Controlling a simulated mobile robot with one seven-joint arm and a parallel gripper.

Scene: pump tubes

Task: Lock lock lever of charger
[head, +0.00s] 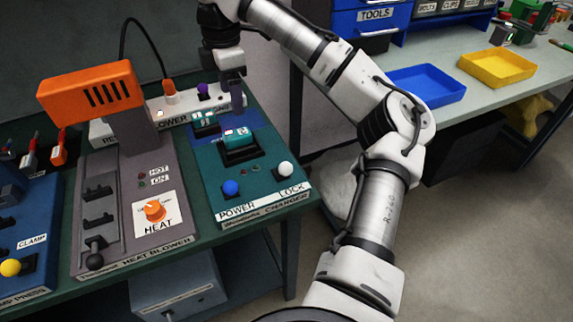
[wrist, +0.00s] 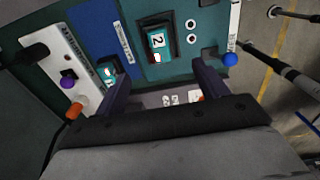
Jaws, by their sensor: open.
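The teal charger (head: 215,178) stands on the green bench, with a battery (head: 237,138) seated in its front slot. Its lock lever (head: 285,170) has a white ball knob and sits at the front right, above the LOCK label. The power lever (head: 230,187) has a blue ball knob and sits at the front left; the blue knob also shows in the wrist view (wrist: 230,59). I cannot make out the lock lever in the wrist view. My gripper (head: 237,100) is open and empty above the charger's rear part. Its two fingers (wrist: 160,90) show apart in the wrist view.
The heat blower (head: 150,190) with its orange head (head: 90,90) stands left of the charger. Behind is a white power strip (head: 180,108) with an orange plug and purple knob. A second battery (head: 206,123) lies behind the slot. The bench's right edge is close to the charger.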

